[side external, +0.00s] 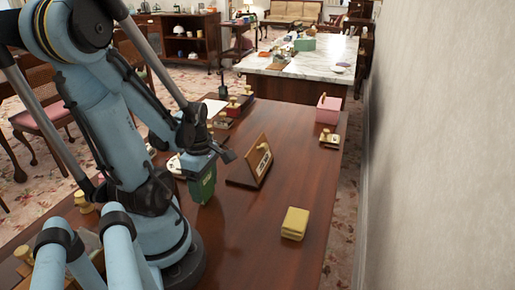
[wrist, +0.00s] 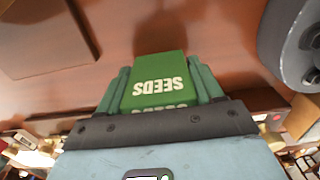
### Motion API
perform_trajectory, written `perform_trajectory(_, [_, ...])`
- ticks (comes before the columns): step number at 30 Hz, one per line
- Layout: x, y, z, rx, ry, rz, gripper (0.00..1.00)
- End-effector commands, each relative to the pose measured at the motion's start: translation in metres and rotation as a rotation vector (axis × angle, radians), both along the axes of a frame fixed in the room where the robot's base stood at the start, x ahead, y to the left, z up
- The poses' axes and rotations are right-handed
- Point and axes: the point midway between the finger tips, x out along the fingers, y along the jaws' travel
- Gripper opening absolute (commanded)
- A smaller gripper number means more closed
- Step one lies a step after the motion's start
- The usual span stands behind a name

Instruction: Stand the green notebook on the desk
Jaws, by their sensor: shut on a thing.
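The green notebook (side external: 203,188), a thick green block with "SEEDS" in white letters, is held upright below my gripper (side external: 200,172) in the side external view. It also shows in the wrist view (wrist: 155,75), with the lettering upside down. My gripper (wrist: 160,69) is shut on it, one green finger on each side. The notebook is over the brown wooden desk (side external: 240,225), left of the framed wooden stand. Its lower end is at or just above the desktop; I cannot tell if it touches. The fingers hide part of its sides.
The tilted wooden stand (side external: 251,162) is close to the right of the notebook. A yellow block (side external: 294,223) lies nearer the front. A pink box (side external: 328,110) and a brass-handled item (side external: 330,139) stand at the far right. The desk's middle front is clear.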

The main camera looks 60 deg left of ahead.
Motion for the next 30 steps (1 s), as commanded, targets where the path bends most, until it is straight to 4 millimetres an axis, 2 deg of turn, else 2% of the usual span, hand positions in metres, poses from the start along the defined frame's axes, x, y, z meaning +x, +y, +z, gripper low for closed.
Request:
perform_trajectory(17, [0.0001,-0.0001,-0.0097,0.0,0.0,0.0,0.35])
perform_trajectory(18, [-0.0001,-0.0002,-0.0093,0.0,0.0,0.0,0.72])
perform_trajectory(21, [-0.0001,-0.0003,-0.0092,0.0,0.0,0.0,0.87])
perform_trajectory(22, [-0.0001,-0.0003,-0.0092,0.0,0.0,0.0,0.91])
perform_trajectory(30, [-0.0001,-0.0003,-0.009,0.0,0.0,0.0,0.91])
